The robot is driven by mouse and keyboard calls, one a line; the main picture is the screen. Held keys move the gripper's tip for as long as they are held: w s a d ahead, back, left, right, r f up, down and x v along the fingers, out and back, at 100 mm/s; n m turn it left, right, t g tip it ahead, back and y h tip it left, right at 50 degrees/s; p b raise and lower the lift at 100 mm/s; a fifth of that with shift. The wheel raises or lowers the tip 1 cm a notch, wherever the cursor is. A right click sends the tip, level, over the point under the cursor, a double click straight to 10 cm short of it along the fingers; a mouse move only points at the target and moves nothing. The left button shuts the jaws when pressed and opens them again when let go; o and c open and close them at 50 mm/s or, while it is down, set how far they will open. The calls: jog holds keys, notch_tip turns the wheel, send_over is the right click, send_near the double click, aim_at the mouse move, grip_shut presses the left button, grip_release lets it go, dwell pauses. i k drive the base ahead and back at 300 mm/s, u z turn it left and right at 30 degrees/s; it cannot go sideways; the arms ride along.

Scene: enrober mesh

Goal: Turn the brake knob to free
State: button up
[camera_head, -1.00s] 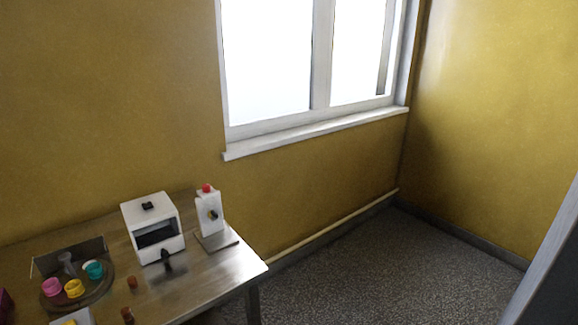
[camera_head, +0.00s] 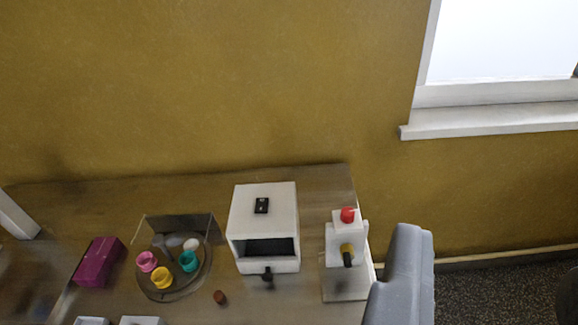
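A white upright stand (camera_head: 332,240) on the right end of the table carries a red button (camera_head: 347,214) on top. A grey part of mine (camera_head: 402,275) rises at lower right, apart from the knob; I cannot make out both fingers.
A round turntable (camera_head: 165,292) with pink, yellow, teal and white pieces and an upright plate stands left of the box. A magenta block (camera_head: 98,262) lies farther left. A small brown piece (camera_head: 220,297) lies in front. A yellow wall (camera_head: 200,90) is behind.

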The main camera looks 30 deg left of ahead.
aim_at(348, 213)
jog(key=u, duration=0.25)
jog(key=i, duration=0.6)
jog(key=u, duration=0.4)
jog(key=k, duration=0.9)
jog(key=u, duration=0.15)
jog(key=i, duration=0.9)
jog(key=z, duration=0.1)
